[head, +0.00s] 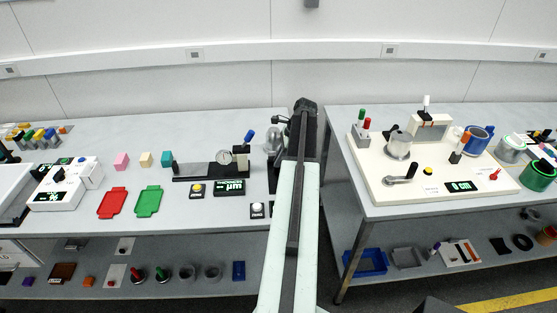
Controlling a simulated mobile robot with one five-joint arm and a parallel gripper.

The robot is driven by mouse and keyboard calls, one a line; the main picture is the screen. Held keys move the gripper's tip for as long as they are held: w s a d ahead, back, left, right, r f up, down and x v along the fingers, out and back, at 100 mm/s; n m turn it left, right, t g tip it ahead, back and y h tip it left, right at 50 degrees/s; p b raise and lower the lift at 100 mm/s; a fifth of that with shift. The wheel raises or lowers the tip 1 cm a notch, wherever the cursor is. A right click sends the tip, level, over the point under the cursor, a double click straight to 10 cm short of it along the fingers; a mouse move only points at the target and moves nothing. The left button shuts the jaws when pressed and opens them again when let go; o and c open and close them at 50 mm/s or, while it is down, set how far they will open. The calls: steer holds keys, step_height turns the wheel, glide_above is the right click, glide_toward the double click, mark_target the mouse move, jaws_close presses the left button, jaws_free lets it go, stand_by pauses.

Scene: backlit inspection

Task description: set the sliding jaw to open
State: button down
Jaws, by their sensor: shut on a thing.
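A gauge fixture on a black rail (194,178) stands at the right of the left bench. A round dial (224,157) sits on it. Beside the dial is a small block with a blue handle (248,136), which looks like the sliding jaw; the block is too small to tell open from closed. A display (229,187) lies in front of the fixture. My arm rises through the middle of the view to a dark end over the gap between benches. My gripper's fingers do not show; what they hold is hidden. A grey fixture (274,141) stands partly behind my arm.
Red (112,202) and green (149,200) trays and two push buttons lie on the left bench. The right bench holds a cream panel (431,180) with a crank, backlit screen and several small parts. A narrow gap separates the benches. Lower shelves hold bins.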

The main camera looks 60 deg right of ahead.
steer(key=s+a, duration=0.4)
steer(key=a, duration=0.1)
steer(key=s+a, duration=0.1)
steer(key=a, duration=0.2)
steer(key=shift+s, duration=0.4)
steer(key=c, duration=1.4)
jaws_free()
steer(key=shift+c, duration=0.2)
steer(key=p+v, duration=0.7)
steer(key=shift+r, duration=0.35)
steer(key=shift+d, duration=0.1)
